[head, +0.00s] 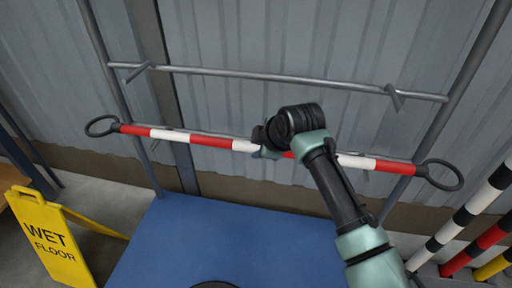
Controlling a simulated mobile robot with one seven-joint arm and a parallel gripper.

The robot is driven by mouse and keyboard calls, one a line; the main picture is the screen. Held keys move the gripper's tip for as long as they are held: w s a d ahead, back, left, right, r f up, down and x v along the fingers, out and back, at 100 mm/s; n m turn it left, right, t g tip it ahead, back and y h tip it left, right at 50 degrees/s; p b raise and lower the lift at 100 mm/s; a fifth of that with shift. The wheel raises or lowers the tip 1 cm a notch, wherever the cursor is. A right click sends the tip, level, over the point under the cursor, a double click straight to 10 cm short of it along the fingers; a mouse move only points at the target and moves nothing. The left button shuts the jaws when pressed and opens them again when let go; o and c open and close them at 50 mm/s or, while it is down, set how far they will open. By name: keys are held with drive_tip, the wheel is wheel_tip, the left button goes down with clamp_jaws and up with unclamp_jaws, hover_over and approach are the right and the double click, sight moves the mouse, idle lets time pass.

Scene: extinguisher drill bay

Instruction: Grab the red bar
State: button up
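A red and white striped bar (215,140) with a dark loop at each end lies nearly level across the lower part of a grey metal rack. My arm reaches in from the lower right. My gripper (266,152) is at the middle of this bar, mostly hidden by my dark wrist. It overlaps the bar in the picture; I cannot tell whether its fingers are open or closed around it. A red and black bar (486,240) also shows, leaning at the right edge, well apart from my gripper.
The rack's upper rail (240,74) has hooks and holds no bar. A blue surface (190,240) lies below. A yellow wet-floor sign (50,240) stands at left. Black-white (465,215) and yellow-black (492,268) bars stand at right. Corrugated wall (300,40) is behind.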

clamp_jaws()
idle(1.0)
